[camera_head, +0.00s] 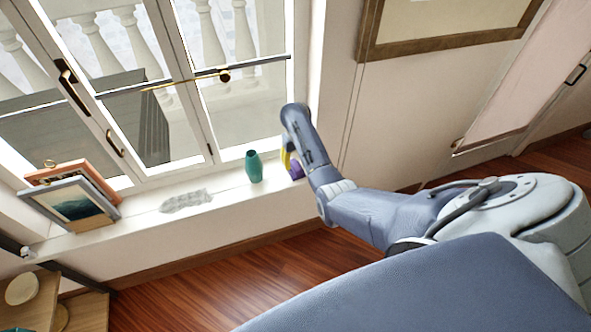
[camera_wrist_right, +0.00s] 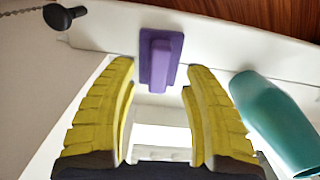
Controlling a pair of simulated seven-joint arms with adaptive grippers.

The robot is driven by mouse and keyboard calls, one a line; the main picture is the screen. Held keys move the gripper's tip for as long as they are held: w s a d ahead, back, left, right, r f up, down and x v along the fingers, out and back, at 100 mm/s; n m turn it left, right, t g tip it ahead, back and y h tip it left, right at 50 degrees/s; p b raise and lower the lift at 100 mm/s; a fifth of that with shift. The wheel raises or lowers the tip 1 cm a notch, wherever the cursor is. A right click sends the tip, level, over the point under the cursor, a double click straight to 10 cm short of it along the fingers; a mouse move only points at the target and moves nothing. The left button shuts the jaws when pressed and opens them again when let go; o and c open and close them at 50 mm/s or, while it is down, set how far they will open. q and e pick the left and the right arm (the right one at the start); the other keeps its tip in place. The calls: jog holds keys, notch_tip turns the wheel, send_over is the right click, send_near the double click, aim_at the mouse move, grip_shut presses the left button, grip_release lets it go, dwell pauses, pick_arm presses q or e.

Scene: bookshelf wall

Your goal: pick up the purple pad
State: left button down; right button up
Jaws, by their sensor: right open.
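The purple pad (camera_wrist_right: 161,58) is a flat plate with a raised block on it. In the right wrist view it lies on the white sill, just beyond and between my fingertips. In the head view the pad (camera_head: 296,170) shows at the right end of the window sill, partly hidden by my right gripper. My right gripper (camera_wrist_right: 160,72) has yellow ridged fingers, spread apart with nothing between them. In the head view the right gripper (camera_head: 288,157) is at the sill, next to the pad; whether they touch I cannot tell. My left gripper is not in view.
A teal vase (camera_head: 254,166) stands on the sill close to the pad; it is right of my fingers in the wrist view (camera_wrist_right: 275,120). A grey lumpy object (camera_head: 186,201) and picture frames (camera_head: 72,203) are farther left. A black knob (camera_wrist_right: 62,16) shows at upper left.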

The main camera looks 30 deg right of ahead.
aim_at(296, 165)
jog(key=shift+f, duration=1.55)
jog(key=shift+c, duration=0.4)
grip_shut()
